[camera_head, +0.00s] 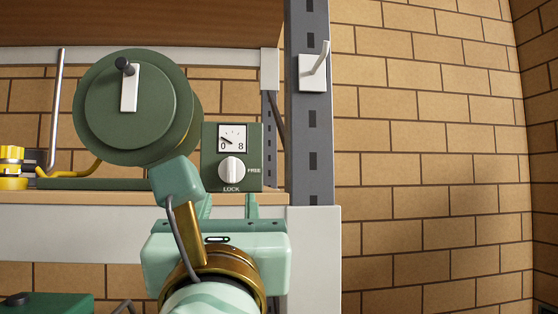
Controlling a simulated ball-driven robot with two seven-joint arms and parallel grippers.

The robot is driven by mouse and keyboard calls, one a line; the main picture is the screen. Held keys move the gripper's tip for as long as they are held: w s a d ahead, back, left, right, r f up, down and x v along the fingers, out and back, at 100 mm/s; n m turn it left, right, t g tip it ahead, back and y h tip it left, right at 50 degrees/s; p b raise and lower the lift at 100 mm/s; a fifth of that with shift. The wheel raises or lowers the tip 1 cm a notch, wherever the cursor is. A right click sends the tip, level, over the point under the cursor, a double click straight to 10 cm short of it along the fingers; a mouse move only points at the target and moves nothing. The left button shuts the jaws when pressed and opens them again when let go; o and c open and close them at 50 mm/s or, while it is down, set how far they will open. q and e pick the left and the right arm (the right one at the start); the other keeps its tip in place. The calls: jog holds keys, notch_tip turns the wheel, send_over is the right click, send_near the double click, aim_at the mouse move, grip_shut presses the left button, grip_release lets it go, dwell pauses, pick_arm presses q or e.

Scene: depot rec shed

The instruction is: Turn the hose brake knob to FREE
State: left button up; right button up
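The white hose brake knob (232,170) is on the front of a dark green box (211,178) on the shelf. Its grip stands upright in the picture, in line with the LOCK label below it; the FREE label is to its right. A small gauge above it has its needle near 0. My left gripper (229,203) is just below the box in the view, its two fingers apart with nothing visible between them. The knob shows clear above the fingers; how far they are from it in depth I cannot tell. My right gripper is not in view.
A green hose reel (140,105) with a crank handle is left of the box, close to my gripper's upper left part. A grey perforated post (311,140) with a white hook plate (312,72) stands right of the box. Yellow fittings (11,168) lie at far left.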

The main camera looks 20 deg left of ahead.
pick_arm(q)
jog(key=p, duration=0.8)
send_near(231, 161)
jog(key=p+x, duration=0.2)
jog(key=x, duration=0.5)
jog(key=shift+w+a+r, duration=0.1)
jog(key=shift+w+r, duration=0.1)
jog(key=shift+w, duration=0.1)
jog(key=shift+w+a+r, duration=0.15)
jog(key=shift+w+a, duration=0.1)
jog(key=shift+w, duration=0.05)
jog(key=shift+c, duration=0.2)
grip_shut()
